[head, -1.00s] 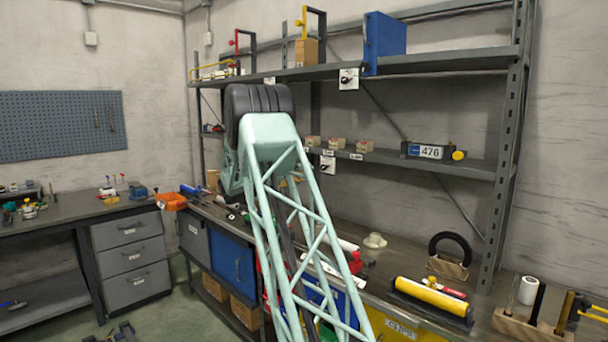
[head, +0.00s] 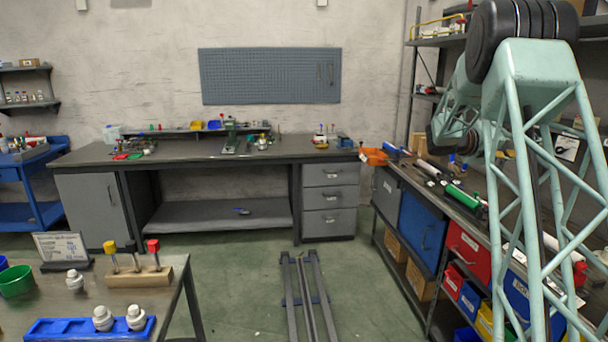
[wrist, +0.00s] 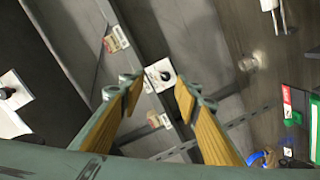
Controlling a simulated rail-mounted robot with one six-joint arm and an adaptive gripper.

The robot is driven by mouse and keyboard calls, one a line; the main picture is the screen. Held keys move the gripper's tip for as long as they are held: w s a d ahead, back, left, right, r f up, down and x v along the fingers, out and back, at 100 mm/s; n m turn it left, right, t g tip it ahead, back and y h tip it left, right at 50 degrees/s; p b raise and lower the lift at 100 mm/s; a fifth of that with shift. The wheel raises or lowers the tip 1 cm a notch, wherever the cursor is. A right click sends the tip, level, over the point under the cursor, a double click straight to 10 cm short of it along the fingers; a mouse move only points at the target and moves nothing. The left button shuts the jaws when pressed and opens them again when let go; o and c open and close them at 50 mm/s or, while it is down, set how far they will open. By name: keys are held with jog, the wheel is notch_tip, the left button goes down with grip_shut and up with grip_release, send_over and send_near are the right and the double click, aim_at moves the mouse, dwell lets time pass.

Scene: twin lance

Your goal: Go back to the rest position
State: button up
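My gripper (wrist: 158,92) shows in the wrist view with its two yellow-padded fingers apart and nothing between them. Past the fingertips is a white card with a dark round knob (wrist: 160,73) on a shelf edge. In the head view my pale green lattice arm rises on the right, in front of the shelving and the long bench. The gripper itself cannot be made out there.
The right workbench (head: 405,178) carries tubes and tools, with an orange bin (head: 374,157) at its far corner. A back bench (head: 245,150) stands below a pegboard (head: 270,77). A near-left table holds a blue tray (head: 75,328).

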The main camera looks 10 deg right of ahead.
jog(key=s+a+r+n+y, duration=0.1)
jog(key=s+a+r+y, duration=0.1)
jog(key=s+a, duration=0.45)
jog(key=s+a+r+y, duration=0.1)
jog(key=s+a+y, duration=0.15)
jog(key=a, duration=0.65)
jog(key=s+a+f+n+t+y, duration=0.2)
jog(key=s+a+f+y, duration=0.1)
jog(key=s+a, duration=1)
jog(key=s+a+f+n+t+y, duration=0.2)
jog(key=s+a+y, duration=0.3)
jog(key=s+a, duration=0.8)
jog(key=s+a+f+n+t+y, duration=0.1)
jog(key=s+a+f+y, duration=0.3)
jog(key=s+a, duration=0.9)
jog(key=a+n, duration=0.1)
jog(key=a, duration=1.5)
jog(key=shift+f+n+t+p, duration=0.2)
jog(key=shift+n+t+p, duration=0.1)
jog(key=shift+n+t, duration=0.1)
